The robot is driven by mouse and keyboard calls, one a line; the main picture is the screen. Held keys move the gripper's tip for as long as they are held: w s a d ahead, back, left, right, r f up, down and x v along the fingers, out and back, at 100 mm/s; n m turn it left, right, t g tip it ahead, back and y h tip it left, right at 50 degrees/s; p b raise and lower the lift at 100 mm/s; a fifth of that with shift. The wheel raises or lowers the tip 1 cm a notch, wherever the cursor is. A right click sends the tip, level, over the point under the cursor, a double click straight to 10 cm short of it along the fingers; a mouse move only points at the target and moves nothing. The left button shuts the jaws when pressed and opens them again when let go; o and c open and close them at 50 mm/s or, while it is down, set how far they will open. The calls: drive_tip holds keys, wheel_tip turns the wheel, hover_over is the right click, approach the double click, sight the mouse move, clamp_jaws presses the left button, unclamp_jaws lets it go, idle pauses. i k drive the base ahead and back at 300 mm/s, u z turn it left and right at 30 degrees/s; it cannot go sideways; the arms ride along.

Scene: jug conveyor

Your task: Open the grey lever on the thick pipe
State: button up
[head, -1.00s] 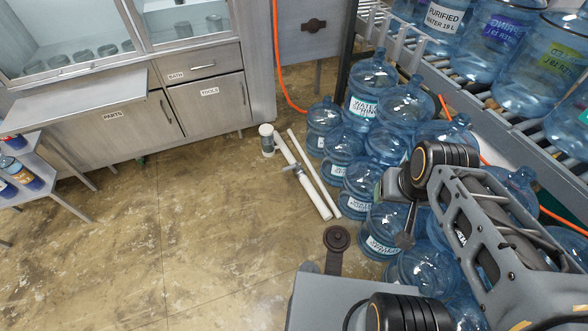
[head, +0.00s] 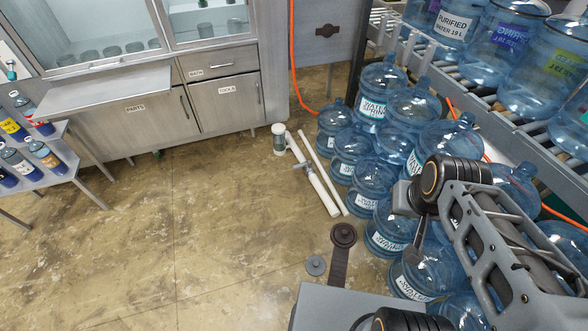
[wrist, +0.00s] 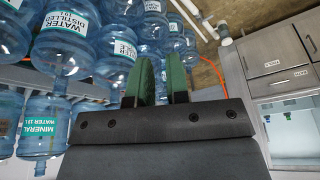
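The thick white pipe (head: 318,183) lies on the floor at the middle of the head view, slanting beside a thinner white pipe (head: 328,172). A small grey fitting (head: 305,166), which looks like the lever, sits across the thick pipe; its exact position is too small to tell. In the wrist view my gripper (wrist: 161,75) has two green-padded fingers a little apart, with nothing between them. White pipes show past it at the top of the wrist view (wrist: 190,10), well beyond the fingers.
Blue water jugs (head: 372,178) crowd the floor right of the pipes, below a roller conveyor (head: 475,85). A steel cabinet (head: 215,105) is behind; a bottle shelf (head: 60,170) is left. Open floor lies left of the pipes.

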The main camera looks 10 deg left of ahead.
sight(309, 163)
drive_tip(key=k, duration=0.2)
drive_tip(key=u, duration=1.7)
drive_tip(key=i, duration=1.85)
drive_tip(key=z, duration=1.2)
drive_tip(key=i, duration=1.65)
drive_tip(key=u, duration=0.05)
